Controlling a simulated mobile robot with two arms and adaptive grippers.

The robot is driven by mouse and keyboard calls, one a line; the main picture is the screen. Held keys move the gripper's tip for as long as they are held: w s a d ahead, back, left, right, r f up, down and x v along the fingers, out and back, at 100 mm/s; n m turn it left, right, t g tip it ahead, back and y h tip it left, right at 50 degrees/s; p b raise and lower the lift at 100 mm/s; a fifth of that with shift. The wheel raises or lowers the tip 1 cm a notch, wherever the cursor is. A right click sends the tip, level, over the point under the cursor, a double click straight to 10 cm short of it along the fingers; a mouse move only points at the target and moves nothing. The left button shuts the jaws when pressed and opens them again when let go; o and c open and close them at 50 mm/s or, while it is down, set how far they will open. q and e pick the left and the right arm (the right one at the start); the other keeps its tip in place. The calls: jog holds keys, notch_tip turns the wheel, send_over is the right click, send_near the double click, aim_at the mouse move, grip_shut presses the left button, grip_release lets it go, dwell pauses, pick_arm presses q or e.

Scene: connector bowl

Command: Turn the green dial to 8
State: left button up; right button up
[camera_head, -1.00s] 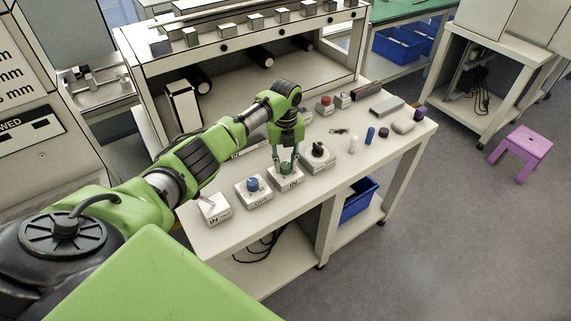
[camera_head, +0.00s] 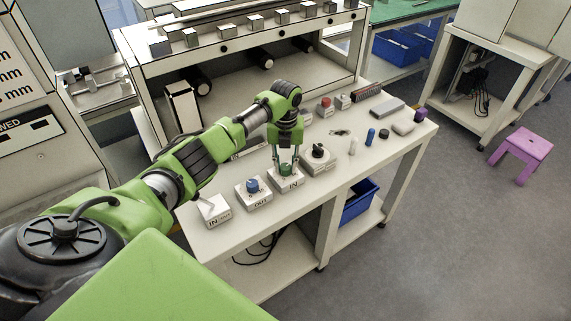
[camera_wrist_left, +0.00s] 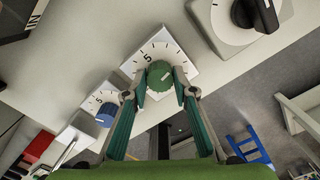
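The green dial (camera_head: 286,170) sits on a white box labelled IN on the bench. In the left wrist view the dial (camera_wrist_left: 160,76) has a white mark on top and a scale with a 5 around it. My left gripper (camera_head: 286,168) points down over it. Its fingers stand on either side of the dial (camera_wrist_left: 160,84), close to its edge; the gap between them looks slightly wider than the dial. Contact is hard to make out. My right gripper is not in view.
A blue-knobbed OUT box (camera_head: 253,192) and an IN/OUT switch box (camera_head: 214,210) stand to the left. A black-knobbed box (camera_head: 318,157) stands close on the right. Several small parts lie farther right. A shelf unit (camera_head: 240,58) rises behind.

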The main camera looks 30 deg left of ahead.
aim_at(286, 166)
pick_arm(q)
jog(key=o, duration=0.4)
notch_tip(286, 166, up, 12)
dwell(0.5)
dwell(0.3)
